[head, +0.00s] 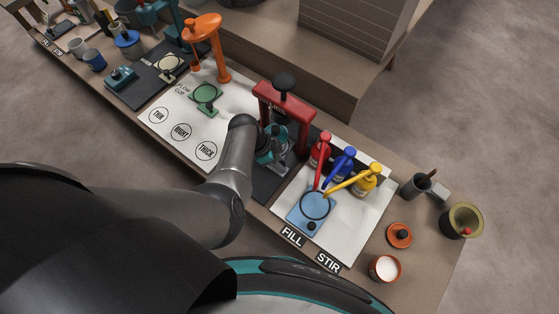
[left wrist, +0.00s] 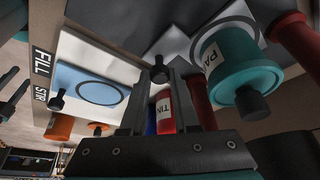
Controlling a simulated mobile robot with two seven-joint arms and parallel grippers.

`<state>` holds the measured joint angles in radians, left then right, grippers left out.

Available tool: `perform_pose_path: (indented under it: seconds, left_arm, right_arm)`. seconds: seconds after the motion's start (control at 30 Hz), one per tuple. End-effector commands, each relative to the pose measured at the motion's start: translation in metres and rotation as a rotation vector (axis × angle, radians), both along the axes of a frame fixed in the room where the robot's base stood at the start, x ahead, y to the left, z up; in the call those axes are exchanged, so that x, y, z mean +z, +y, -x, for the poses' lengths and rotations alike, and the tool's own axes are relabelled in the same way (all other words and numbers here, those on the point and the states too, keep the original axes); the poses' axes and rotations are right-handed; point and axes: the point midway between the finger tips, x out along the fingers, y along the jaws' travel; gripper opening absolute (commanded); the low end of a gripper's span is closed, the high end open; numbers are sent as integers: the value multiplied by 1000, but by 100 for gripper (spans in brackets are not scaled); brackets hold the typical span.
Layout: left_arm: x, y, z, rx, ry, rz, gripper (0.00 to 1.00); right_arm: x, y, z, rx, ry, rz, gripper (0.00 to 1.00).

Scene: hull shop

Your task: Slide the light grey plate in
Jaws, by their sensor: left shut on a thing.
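The light grey plate (head: 279,169) shows as a small pale patch on the dark mat below the red press, mostly hidden by my left arm. In the left wrist view its pale flat part (left wrist: 174,48) lies just beyond the fingers. My left gripper (left wrist: 159,80) is shut on a small black knob (left wrist: 160,72) at the plate's near end. A teal tin (left wrist: 237,62) with a black knob stands to its right, above a pale ring. The red press (head: 284,100) stands over this spot. Whether the plate is fully inside the press is hidden.
A blue plate (head: 309,211) with a ring lies on the white FILL/STIR board, beside red, blue and yellow pump bottles (head: 343,163). Green plate (head: 206,96) and orange stand (head: 206,45) are left. Dark prongs at the left wrist view's edge may be my right gripper.

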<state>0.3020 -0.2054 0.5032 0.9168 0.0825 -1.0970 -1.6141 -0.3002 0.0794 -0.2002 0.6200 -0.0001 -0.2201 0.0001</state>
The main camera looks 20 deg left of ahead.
Motion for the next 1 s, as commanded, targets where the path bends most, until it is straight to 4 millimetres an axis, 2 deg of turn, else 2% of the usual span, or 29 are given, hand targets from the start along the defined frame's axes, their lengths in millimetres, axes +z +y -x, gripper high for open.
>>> perform_pose_path:
  seconds: [0.27,0.6,0.93,0.97,1.0]
  left_arm:
    - [-1,0,-2,-1,0,0,0]
    - [-2,-13,-37,-1,-2,-1,0]
    - [0,-14,-41,2,-5,-1,0]
    - [0,-15,-41,2,-5,0,32]
    - [0,-15,-41,2,-5,0,36]
  right_arm:
    - [-2,0,0,0,0,0,59]
    - [-25,0,0,0,0,0,59]
    - [-25,0,0,0,0,0,59]
    - [-25,0,0,0,0,0,59]
    - [-25,0,0,0,0,0,59]
